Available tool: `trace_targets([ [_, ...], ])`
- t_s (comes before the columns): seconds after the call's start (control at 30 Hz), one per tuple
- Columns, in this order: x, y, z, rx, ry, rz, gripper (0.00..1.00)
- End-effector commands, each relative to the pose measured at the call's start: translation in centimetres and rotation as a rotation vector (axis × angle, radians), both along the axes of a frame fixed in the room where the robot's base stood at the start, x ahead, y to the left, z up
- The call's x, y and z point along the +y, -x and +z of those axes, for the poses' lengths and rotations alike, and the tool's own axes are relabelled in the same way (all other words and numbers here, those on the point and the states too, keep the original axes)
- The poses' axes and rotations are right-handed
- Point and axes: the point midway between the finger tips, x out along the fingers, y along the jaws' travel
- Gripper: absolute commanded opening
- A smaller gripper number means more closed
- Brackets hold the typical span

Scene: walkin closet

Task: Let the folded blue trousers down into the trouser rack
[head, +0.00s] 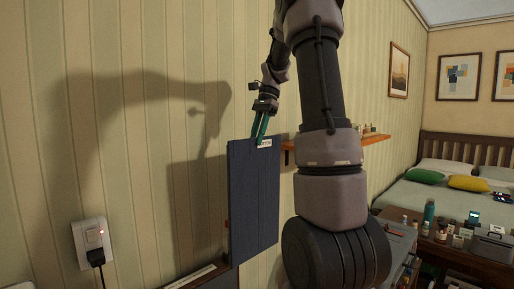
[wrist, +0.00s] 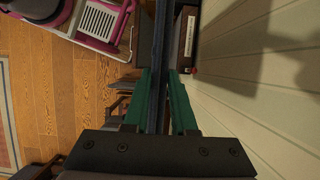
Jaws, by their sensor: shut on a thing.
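The folded blue trousers (head: 253,205) hang upright as a flat dark panel beside the striped wall, with a small white label at the top edge. My gripper (head: 261,136) is shut on their top edge, with green fingers on either side. In the wrist view my gripper (wrist: 159,100) pinches the trousers (wrist: 159,45), seen edge-on. A dark brown wooden edge (head: 196,278), likely the trouser rack, shows low beside the wall. A brown part with a white label (wrist: 184,40) shows beside the trousers in the wrist view. The trousers' lower end and the rack's slots are partly hidden.
A wall socket with a black plug (head: 92,243) is at the left. A wooden shelf (head: 350,141) juts from the wall behind my arm. A bed (head: 430,195) and a cluttered table (head: 465,245) stand at the right. A pink-and-white item (wrist: 95,25) lies upper left in the wrist view.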

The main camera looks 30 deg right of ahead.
Motion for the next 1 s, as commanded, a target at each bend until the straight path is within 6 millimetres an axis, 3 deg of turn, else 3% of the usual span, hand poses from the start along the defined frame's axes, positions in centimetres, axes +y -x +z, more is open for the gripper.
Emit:
trace_targets([
  [0.8, -0.1, 0.0, 9.6, -0.002, 0.0, -0.001, 0.0],
  [1.0, 0.0, 0.0, 10.7, -0.001, 0.0, -0.001, 0.0],
])
